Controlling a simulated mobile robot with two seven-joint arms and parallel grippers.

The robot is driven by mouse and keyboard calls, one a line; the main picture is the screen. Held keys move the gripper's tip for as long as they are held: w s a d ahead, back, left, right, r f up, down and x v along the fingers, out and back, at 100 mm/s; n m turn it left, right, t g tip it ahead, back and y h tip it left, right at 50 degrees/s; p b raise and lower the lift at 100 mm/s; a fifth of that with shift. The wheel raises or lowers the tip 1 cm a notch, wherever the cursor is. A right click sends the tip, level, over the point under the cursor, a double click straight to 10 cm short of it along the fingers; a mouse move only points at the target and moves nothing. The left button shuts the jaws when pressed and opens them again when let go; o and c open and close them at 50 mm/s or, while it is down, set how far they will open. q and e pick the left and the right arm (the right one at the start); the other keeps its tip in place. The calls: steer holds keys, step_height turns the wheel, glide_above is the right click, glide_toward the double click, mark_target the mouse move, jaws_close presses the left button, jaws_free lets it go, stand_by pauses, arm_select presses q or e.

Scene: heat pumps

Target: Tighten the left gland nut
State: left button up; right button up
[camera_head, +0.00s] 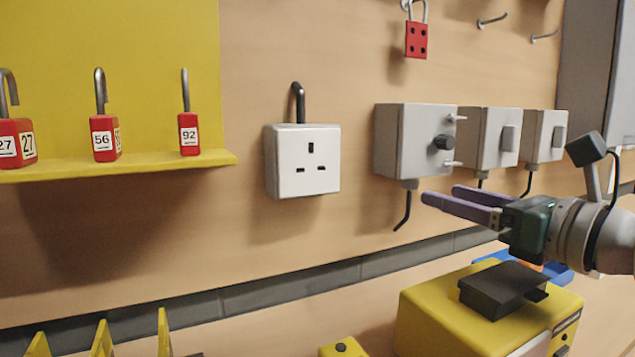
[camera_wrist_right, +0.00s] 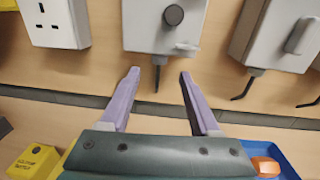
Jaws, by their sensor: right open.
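The leftmost grey switch box (camera_head: 402,140) on the wall has a dark round knob and two pale pins on its front. A small grey gland nut (camera_head: 409,184) sits under it, with a black cable hanging from it. In the right wrist view the gland nut (camera_wrist_right: 159,60) shows under the box, just beyond and between the fingertips. My right gripper (camera_head: 440,194) comes in from the right, below the box. Its two purple fingers are open and empty, pointing toward the wall, apart from the nut in the wrist view (camera_wrist_right: 159,76). My left gripper is out of view.
Two more grey boxes (camera_head: 488,138) (camera_head: 545,137) with cables stand to the right. A white socket (camera_head: 303,161) is to the left. Below are a yellow case (camera_head: 430,315) and a blue tray (camera_wrist_right: 265,152). Red padlocks (camera_head: 190,134) stand on a yellow shelf (camera_head: 140,166).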

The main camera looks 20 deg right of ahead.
mark_target(417, 187)
steer(key=shift+w+a+b, duration=0.15)
steer(key=shift+w+a, duration=0.1)
steer(key=shift+w, duration=1.25)
steer(key=shift+w+a+b, duration=0.15)
steer(key=shift+w+a, duration=0.05)
steer(key=shift+w, duration=1.3)
jaws_close()
